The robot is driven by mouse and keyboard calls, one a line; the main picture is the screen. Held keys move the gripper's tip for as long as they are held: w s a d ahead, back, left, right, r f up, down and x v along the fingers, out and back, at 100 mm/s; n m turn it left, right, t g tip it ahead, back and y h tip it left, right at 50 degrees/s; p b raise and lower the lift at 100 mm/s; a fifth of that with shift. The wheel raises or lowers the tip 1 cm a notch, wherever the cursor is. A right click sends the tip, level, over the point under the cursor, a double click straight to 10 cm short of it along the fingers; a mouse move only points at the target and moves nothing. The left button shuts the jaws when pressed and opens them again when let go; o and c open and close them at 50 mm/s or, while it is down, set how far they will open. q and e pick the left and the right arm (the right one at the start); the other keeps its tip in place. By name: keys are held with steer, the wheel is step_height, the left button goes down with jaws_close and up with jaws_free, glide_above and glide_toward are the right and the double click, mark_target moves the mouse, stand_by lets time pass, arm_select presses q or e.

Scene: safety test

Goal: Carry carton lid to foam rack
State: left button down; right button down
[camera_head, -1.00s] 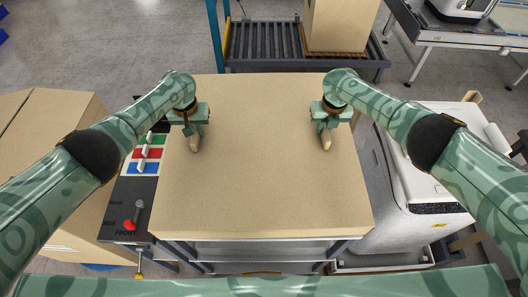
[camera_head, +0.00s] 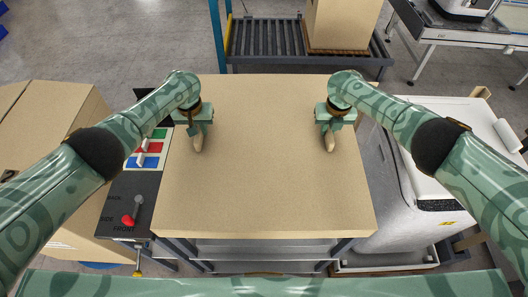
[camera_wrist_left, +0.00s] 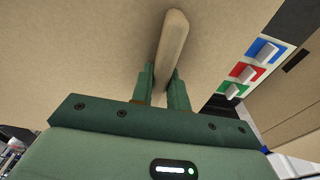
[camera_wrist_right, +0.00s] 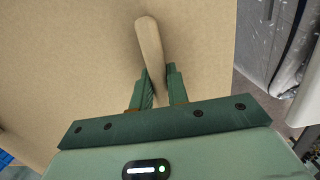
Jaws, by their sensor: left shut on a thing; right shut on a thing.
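The carton lid is a large flat tan board (camera_head: 262,190) in the middle of the head view, with two pale wooden handles on top. My left gripper (camera_head: 199,131) is shut on the left handle (camera_wrist_left: 173,38), which also shows in the left wrist view. My right gripper (camera_head: 329,131) is shut on the right handle (camera_wrist_right: 150,42). The board looks level. A grey metal frame with shelves (camera_head: 265,254) shows below its near edge; whether the board touches it, I cannot tell. I cannot identify the foam rack for certain.
A black panel (camera_head: 125,205) with coloured switches and a red-knobbed lever lies close to the board's left edge. A large carton (camera_head: 60,125) stands further left. A white machine (camera_head: 420,185) stands at right. A roller conveyor (camera_head: 265,42) with a box is behind.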

arm_select(q)
steer(key=shift+f+b, duration=0.35)
steer(key=shift+f, duration=0.35)
arm_select(e)
steer(key=shift+d+f, duration=0.25)
steer(key=shift+f, duration=0.45)
arm_select(q)
steer(key=c, duration=1.8)
jaws_free()
steer(key=shift+f, duration=0.25)
arm_select(e)
steer(key=c, duration=1.8)
jaws_free()
steer(key=shift+f, duration=0.3)
arm_select(q)
steer(key=o, duration=0.4)
steer(key=shift+r, duration=0.2)
arm_select(e)
steer(key=o, duration=0.4)
steer(key=shift+r, duration=0.25)
arm_select(q)
steer(key=shift+o, duration=0.2)
arm_select(e)
steer(key=shift+o, duration=0.2)
steer(key=shift+a, duration=0.1)
arm_select(q)
steer(key=shift+r, duration=0.15)
